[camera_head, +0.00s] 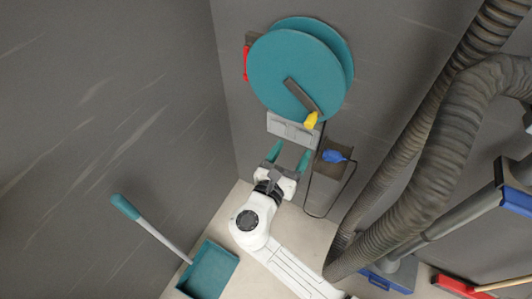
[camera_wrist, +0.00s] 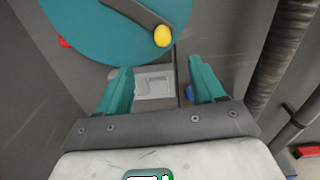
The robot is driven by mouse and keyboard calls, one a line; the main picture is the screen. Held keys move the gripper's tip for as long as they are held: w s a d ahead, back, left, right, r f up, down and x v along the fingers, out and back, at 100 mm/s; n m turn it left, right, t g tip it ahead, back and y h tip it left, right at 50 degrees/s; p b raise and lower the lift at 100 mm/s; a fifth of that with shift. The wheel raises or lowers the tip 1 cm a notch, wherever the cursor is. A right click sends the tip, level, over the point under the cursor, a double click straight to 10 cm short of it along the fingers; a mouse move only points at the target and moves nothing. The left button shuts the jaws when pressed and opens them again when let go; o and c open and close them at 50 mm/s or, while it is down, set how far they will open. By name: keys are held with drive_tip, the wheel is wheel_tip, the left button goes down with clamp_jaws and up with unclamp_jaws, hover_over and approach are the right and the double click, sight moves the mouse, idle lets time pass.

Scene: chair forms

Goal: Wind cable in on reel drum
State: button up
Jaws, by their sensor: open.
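The teal reel drum (camera_head: 275,75) is mounted on the wall at the top middle. Its dark crank arm (camera_head: 300,92) ends in a yellow knob (camera_head: 310,120) at the lower right of the disc. In the wrist view, the drum (camera_wrist: 95,30) fills the top and the yellow knob (camera_wrist: 162,36) lies ahead of the jaws. A thin dark cable (camera_head: 322,150) hangs below the drum and loops by a blue plug (camera_head: 334,156). My gripper (camera_head: 290,150) is open and empty, below the drum and apart from the knob. In the wrist view, its teal fingers (camera_wrist: 160,78) are spread wide.
A grey wall plate (camera_head: 293,130) sits under the drum. Large ribbed hoses (camera_head: 435,130) fill the right side. A teal dustpan (camera_head: 210,270) lies on the floor at lower left, with its handle (camera_head: 150,230) sticking up.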

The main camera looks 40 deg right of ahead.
sight(308, 126)
drive_tip(key=shift+m, duration=0.4)
drive_tip(key=x, duration=0.4)
drive_tip(key=b+x, duration=0.1)
drive_tip(key=x, duration=0.3)
drive_tip(key=r+b+x, duration=0.1)
drive_tip(key=x, duration=0.3)
drive_tip(key=shift+s+d, duration=0.15)
drive_tip(key=shift+s, duration=0.05)
drive_tip(key=shift+c, duration=0.4)
drive_tip(key=c, duration=0.9)
drive_tip(key=shift+c, duration=0.2)
drive_tip(key=o, duration=0.4)
drive_tip(key=shift+o, duration=0.2)
